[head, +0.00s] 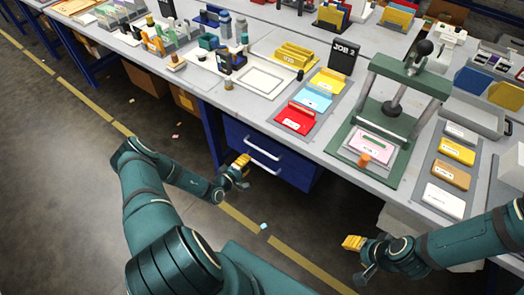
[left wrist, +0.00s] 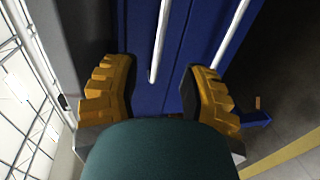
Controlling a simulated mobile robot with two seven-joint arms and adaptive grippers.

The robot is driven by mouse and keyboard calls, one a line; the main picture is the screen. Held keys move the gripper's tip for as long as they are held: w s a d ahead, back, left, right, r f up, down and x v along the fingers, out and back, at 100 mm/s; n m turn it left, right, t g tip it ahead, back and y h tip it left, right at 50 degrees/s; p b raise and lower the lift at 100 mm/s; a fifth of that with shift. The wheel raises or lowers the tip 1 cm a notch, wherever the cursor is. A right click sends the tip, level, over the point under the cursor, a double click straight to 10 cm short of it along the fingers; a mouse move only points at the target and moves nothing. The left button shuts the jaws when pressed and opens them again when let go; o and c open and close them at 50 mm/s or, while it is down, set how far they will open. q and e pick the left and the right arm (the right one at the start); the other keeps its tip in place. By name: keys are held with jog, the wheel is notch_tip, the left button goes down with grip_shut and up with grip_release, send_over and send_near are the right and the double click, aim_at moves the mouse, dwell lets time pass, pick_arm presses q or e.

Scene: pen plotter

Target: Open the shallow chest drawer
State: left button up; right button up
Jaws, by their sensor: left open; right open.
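The blue drawer chest (head: 237,130) is fixed under the workbench. It has two drawer fronts with white bar handles, and both look shut. The upper drawer handle (head: 262,148) also shows in the left wrist view (left wrist: 160,42), lying between my finger lines and ahead of the fingertips. The lower drawer handle (head: 263,166) shows to its right in the wrist view (left wrist: 230,32). My left gripper (head: 242,171) is open and empty, just left of and in front of the handles, with no clear contact. My right gripper (head: 353,244) is open and empty, low at the right, away from the chest.
The workbench (head: 330,185) overhangs the chest. On it stand a green press (head: 392,128), red folder (head: 296,118), blue folder (head: 311,97) and a rack of coloured blocks (head: 457,151). The floor in front of the chest looks clear apart from small scraps.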

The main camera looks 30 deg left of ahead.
aim_at(261, 150)
pick_arm(q)
jog(key=shift+b+x, duration=1.35)
jog(key=shift+x, duration=4.05)
jog(key=shift+o, duration=0.3)
grip_shut()
